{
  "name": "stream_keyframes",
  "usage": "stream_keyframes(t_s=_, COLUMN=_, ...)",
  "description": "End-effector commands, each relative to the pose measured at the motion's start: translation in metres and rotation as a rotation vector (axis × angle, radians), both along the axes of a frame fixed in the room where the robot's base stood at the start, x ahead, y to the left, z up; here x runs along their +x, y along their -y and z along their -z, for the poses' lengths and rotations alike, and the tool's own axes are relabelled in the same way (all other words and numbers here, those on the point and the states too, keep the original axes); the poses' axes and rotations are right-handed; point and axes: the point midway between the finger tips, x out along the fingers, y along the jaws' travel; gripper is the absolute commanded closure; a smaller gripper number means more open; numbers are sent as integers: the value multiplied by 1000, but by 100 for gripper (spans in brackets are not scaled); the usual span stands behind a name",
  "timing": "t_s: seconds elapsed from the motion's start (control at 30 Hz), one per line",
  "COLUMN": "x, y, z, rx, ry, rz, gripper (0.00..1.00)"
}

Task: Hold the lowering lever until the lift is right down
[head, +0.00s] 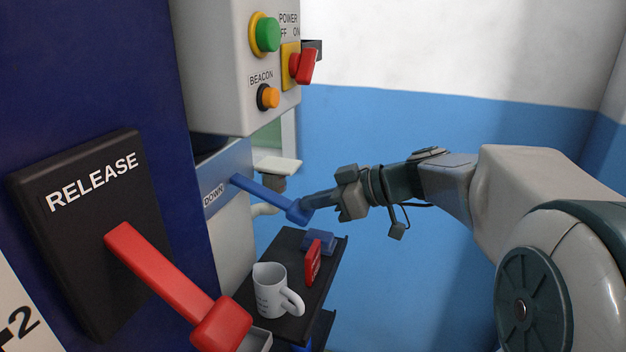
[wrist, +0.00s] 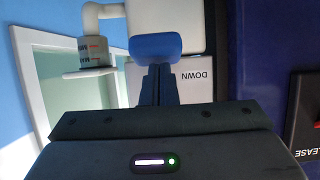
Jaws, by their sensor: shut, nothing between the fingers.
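The blue lowering lever (head: 262,194) comes out of the plate marked DOWN (head: 213,194) and slants downward to the right, ending in a wide blue grip. My gripper (head: 306,204) is shut and empty, with its fingertips at the grip end of the lever. In the wrist view the closed fingers (wrist: 158,70) overlap the lower edge of the blue grip (wrist: 155,45). They look to be against it, but I cannot tell for sure if they touch. The lift itself cannot be made out in either view.
A red lever (head: 165,275) on the black RELEASE panel (head: 60,240) juts out at the near left. A control box (head: 225,60) with green, orange and red controls hangs above. A dark shelf (head: 330,262) below holds a white mug (head: 270,288), a red item (head: 313,263) and a blue item (head: 319,240).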

Motion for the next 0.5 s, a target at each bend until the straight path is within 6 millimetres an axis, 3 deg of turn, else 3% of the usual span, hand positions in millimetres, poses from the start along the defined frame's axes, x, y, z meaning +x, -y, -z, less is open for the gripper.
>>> stream_keyframes(t_s=0.5, x=0, y=-1, z=-15, rx=-1, ry=-1, rz=-2, gripper=100)
